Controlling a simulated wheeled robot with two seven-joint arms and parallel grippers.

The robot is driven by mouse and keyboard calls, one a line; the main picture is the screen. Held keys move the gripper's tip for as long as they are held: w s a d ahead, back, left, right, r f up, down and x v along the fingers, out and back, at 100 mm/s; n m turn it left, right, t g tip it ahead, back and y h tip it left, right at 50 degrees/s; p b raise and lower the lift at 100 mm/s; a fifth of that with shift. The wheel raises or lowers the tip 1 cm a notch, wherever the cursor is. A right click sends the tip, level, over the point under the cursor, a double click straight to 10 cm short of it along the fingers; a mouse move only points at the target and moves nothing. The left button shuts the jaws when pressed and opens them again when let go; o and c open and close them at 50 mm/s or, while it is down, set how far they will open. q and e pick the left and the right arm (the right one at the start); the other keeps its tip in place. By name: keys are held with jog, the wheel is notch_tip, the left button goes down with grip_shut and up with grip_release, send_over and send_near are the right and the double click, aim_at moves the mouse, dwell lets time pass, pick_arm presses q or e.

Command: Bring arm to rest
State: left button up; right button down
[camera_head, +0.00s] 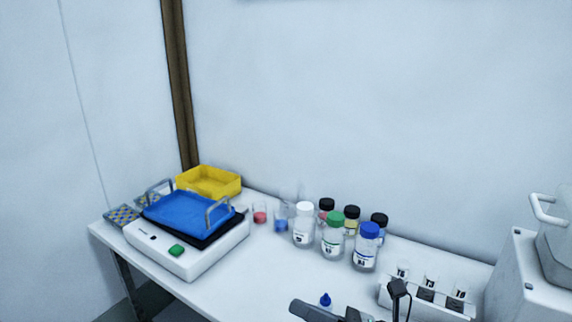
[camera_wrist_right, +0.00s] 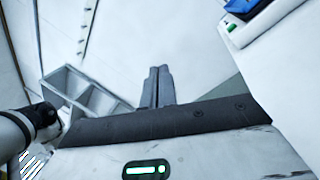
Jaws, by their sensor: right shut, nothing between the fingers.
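My right gripper (camera_head: 297,307) shows at the bottom edge of the head view, low in front of the bench, with most of its arm out of frame. In the right wrist view its two grey fingers (camera_wrist_right: 157,88) lie together, with nothing between them. They point away from the wrist, apart from any object. My left gripper is not seen in either view.
The white bench (camera_head: 250,285) carries a shaker with a blue tray (camera_head: 188,214), a yellow tray (camera_head: 209,182), several capped bottles (camera_head: 333,240) and a white vial rack (camera_head: 428,299). A small blue-capped bottle (camera_head: 326,300) is near the right gripper. A large white machine (camera_head: 525,285) stands right.

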jog(key=d+f+m+t+h, duration=0.2)
jog(key=d+f+m+h, duration=0.1)
jog(key=m, duration=0.6)
jog(key=s+d+f+m+t+h, duration=0.1)
jog(key=d+f+m+t+h, duration=0.2)
jog(key=m, duration=0.7)
jog(key=s+d+f+m+t+h, duration=0.1)
jog(key=d+f+m+t+h, duration=0.1)
jog(key=f+m+h, duration=0.4)
jog(key=shift+s+d+f+m+t+h, duration=0.1)
jog(key=shift+d+m+t+h, duration=0.15)
jog(key=shift+m, duration=0.7)
jog(key=shift+s+d+f+m+t+h, duration=0.15)
jog(key=shift+m+t+h, duration=0.15)
jog(key=shift+m, duration=0.65)
jog(key=s+d+f+m+g+h, duration=0.2)
jog(key=s+f+m+g, duration=0.3)
jog(key=s+f+m, duration=0.5)
jog(key=shift+d+f+h, duration=0.15)
jog(key=shift+d+h, duration=0.2)
jog(key=shift+h, duration=0.1)
jog(key=shift+w+g, duration=0.1)
jog(key=shift+g, duration=0.15)
